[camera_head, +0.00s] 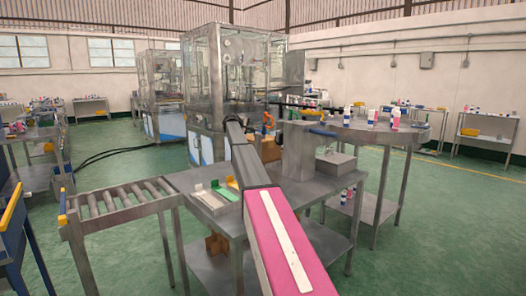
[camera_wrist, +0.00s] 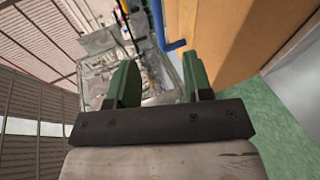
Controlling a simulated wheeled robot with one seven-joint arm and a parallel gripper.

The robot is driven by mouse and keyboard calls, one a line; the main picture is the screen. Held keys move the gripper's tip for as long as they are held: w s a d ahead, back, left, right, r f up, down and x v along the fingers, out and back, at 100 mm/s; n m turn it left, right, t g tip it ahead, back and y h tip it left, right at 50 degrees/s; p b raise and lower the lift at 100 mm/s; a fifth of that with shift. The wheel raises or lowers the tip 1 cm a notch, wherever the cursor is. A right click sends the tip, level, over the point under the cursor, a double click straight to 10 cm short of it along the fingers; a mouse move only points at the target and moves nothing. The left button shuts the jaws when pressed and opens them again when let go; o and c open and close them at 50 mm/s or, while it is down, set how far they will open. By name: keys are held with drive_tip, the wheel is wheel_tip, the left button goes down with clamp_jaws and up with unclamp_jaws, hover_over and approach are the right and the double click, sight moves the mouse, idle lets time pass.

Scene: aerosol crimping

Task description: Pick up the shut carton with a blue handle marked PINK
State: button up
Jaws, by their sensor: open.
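My gripper (camera_wrist: 158,76) shows in the wrist view with two green fingers held apart and nothing between them. I cannot make it out clearly in the head view. No carton with a readable PINK mark shows in either view. A blue bar (camera_head: 323,132) sits at the near edge of the right-hand table in the head view; I cannot tell whether it is a handle. In the wrist view a large tan surface (camera_wrist: 220,35) stands close on the right, with a blue bar (camera_wrist: 177,45) beside it. I cannot tell what that surface belongs to.
A glass-walled machine (camera_head: 240,75) stands behind. Bottles (camera_head: 372,116) stand on the right-hand table (camera_head: 410,138). Green floor (camera_head: 450,220) is open at right.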

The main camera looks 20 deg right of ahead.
drive_tip(key=x, duration=1)
drive_tip(key=shift+w+f, duration=0.1)
drive_tip(key=shift+w, duration=0.05)
clamp_jaws()
idle(1.1)
